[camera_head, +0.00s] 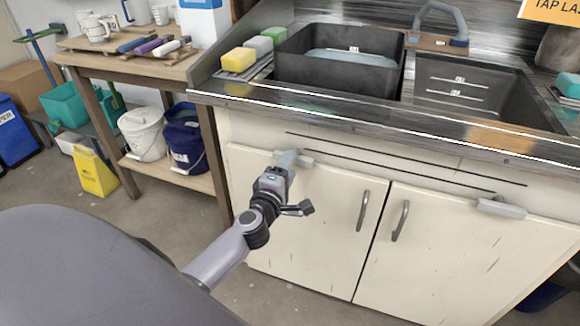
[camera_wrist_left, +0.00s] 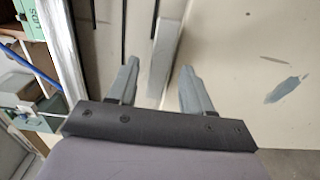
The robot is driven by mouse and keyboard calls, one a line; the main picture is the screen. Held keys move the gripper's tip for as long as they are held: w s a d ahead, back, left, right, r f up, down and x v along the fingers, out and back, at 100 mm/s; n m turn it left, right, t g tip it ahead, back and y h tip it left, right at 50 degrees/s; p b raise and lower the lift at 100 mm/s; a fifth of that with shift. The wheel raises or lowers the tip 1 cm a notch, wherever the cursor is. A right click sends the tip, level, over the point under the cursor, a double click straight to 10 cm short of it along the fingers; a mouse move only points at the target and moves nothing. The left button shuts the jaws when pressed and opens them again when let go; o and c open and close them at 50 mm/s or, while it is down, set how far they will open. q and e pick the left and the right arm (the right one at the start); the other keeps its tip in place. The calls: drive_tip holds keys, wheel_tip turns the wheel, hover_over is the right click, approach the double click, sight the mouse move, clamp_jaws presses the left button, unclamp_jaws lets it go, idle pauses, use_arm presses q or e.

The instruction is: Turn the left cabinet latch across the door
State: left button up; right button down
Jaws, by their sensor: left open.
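The left cabinet latch (camera_head: 304,160) is a short pale grey bar at the top of the left cabinet door (camera_head: 310,205). It lies roughly level along the door's top edge, and its left part is hidden by my gripper in the head view. My left gripper (camera_head: 287,158) is at the latch's left part. In the left wrist view the open fingers (camera_wrist_left: 159,66) stand apart, with the latch bar (camera_wrist_left: 168,45) running between them. I cannot tell whether either finger touches it. My right gripper is in neither view.
The right latch (camera_head: 500,208) sits at the top of the right door (camera_head: 465,255). Two bar handles (camera_head: 363,210) (camera_head: 400,220) flank the door gap. The counter edge (camera_head: 380,125) overhangs above. A wooden shelf (camera_head: 170,172) with buckets stands at left.

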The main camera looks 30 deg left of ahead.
use_arm(q)
drive_tip(key=shift+w+a, duration=0.15)
drive_tip(key=shift+w, duration=0.5)
clamp_jaws()
drive_tip(key=m+p, duration=1.2)
drive_tip(key=m, duration=0.5)
drive_tip(key=shift+m, duration=0.7)
